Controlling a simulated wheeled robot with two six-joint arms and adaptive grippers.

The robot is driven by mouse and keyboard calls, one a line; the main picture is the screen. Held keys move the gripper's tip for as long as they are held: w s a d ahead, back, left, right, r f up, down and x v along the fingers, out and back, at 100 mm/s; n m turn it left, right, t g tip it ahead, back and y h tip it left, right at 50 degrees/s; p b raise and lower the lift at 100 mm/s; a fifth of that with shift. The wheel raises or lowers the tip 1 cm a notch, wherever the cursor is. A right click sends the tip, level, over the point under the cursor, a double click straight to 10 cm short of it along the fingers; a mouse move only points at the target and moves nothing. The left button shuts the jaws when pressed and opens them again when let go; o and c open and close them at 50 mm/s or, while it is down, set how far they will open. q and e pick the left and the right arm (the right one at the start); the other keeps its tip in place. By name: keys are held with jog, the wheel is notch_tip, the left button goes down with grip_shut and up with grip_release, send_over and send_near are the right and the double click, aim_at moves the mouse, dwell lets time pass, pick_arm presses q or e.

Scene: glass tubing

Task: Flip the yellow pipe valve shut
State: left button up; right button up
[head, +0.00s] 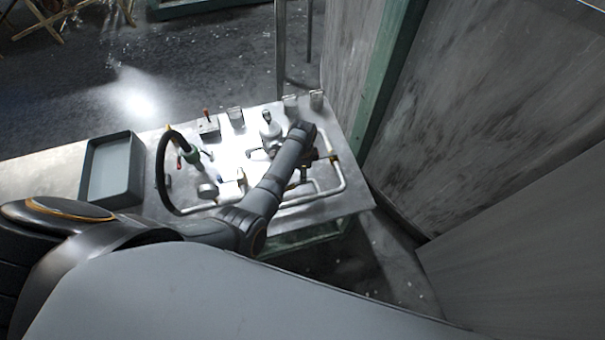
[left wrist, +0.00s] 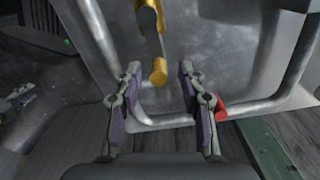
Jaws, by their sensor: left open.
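The yellow valve (left wrist: 150,14) is at the top middle of the left wrist view. A flat grey bar runs down from it to a yellow rounded end (left wrist: 158,72). My left gripper (left wrist: 159,67) is open, with one finger on each side of that yellow end. I cannot tell whether either finger touches it. In the head view my left arm reaches over the metal panel, and its wrist hides most of the valve area. A small yellow piece (head: 333,158) shows just right of the wrist. My right gripper is not in view.
Bent grey pipes (left wrist: 285,70) surround the valve, and a red part (left wrist: 221,109) sits beside the right finger. The bench (head: 355,195) also bears a black hose (head: 160,175), several fittings and a grey tray (head: 113,170). A wall (head: 470,110) stands close on the right.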

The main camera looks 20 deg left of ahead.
pick_arm(q)
jog(key=shift+s+f, duration=0.15)
jog(key=shift+f, duration=0.5)
jog(key=c, duration=0.5)
grip_shut()
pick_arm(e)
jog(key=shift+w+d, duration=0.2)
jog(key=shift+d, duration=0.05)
